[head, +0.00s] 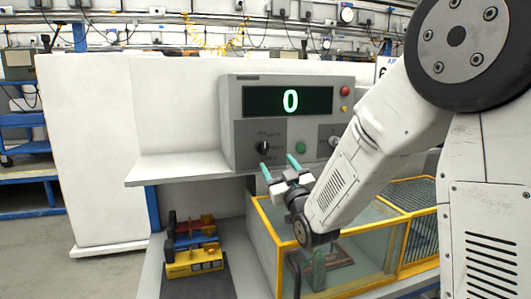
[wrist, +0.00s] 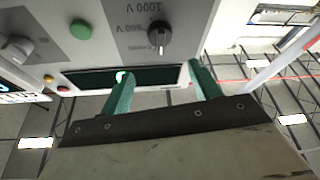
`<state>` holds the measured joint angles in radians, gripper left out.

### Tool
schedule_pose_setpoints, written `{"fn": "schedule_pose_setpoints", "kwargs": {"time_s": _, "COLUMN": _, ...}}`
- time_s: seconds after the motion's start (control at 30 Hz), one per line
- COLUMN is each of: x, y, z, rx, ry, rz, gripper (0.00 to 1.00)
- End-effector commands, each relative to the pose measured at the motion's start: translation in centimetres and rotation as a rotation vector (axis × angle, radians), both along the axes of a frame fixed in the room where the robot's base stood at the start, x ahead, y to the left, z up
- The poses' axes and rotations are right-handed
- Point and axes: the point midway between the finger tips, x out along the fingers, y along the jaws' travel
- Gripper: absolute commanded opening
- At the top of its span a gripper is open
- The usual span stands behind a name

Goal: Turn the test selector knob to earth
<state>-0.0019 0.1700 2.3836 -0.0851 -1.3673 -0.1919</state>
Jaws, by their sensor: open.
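The test selector knob (head: 264,148) is a dark round knob at the lower left of a grey test unit's front. In the wrist view the knob (wrist: 159,36) has a light pointer line directed toward the picture's bottom, with "500 V" and "1000 V" printed beside it. I cannot read the earth mark. My gripper (head: 280,167) has two teal fingers, open and empty, just below and right of the knob in the head view. In the wrist view my gripper (wrist: 160,72) has its fingers apart on either side of the knob's line, short of it; no contact shows.
The test unit also carries a display (head: 290,101) reading 0, a green button (head: 300,148), a second knob (head: 333,141), and a red button (head: 345,91). A white shelf (head: 180,168) juts out below. A yellow-framed clear enclosure (head: 268,232) stands beneath my arm.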

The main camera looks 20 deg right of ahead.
Motion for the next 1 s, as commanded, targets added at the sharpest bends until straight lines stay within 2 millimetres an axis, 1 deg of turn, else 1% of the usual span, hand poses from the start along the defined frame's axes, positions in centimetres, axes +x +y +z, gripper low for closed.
{"fn": "schedule_pose_setpoints", "kwargs": {"time_s": 0.03, "x": 1.2, "y": 0.1, "z": 0.0, "rx": 0.0, "ry": -0.001, "rz": 0.0, "gripper": 0.63}}
{"fn": "schedule_pose_setpoints", "kwargs": {"time_s": 0.2, "x": 4.8, "y": 0.5, "z": -0.1, "rx": 0.0, "ry": 0.0, "rz": 0.001, "gripper": 0.63}}
{"fn": "schedule_pose_setpoints", "kwargs": {"time_s": 0.4, "x": 7.9, "y": 0.8, "z": 1.2, "rx": 0.0, "ry": -0.001, "rz": 0.0, "gripper": 0.63}}
{"fn": "schedule_pose_setpoints", "kwargs": {"time_s": 0.5, "x": 8.8, "y": 0.8, "z": 1.6, "rx": 0.0, "ry": -0.001, "rz": 0.0, "gripper": 0.63}}
{"fn": "schedule_pose_setpoints", "kwargs": {"time_s": 0.6, "x": 9.3, "y": 0.9, "z": 1.8, "rx": 0.0, "ry": 0.0, "rz": 0.0, "gripper": 0.63}}
{"fn": "schedule_pose_setpoints", "kwargs": {"time_s": 0.9, "x": 9.5, "y": 0.9, "z": 1.9, "rx": 0.0, "ry": 0.0, "rz": 0.0, "gripper": 0.63}}
{"fn": "schedule_pose_setpoints", "kwargs": {"time_s": 0.93, "x": 9.5, "y": 0.9, "z": 1.9, "rx": 0.0, "ry": 0.0, "rz": 0.0, "gripper": 0.57}}
{"fn": "schedule_pose_setpoints", "kwargs": {"time_s": 0.97, "x": 9.5, "y": 0.9, "z": 1.9, "rx": 0.0, "ry": 0.0, "rz": 0.0, "gripper": 0.49}}
{"fn": "schedule_pose_setpoints", "kwargs": {"time_s": 1.0, "x": 9.5, "y": 0.9, "z": 1.9, "rx": 0.0, "ry": 0.0, "rz": 0.0, "gripper": 0.38}}
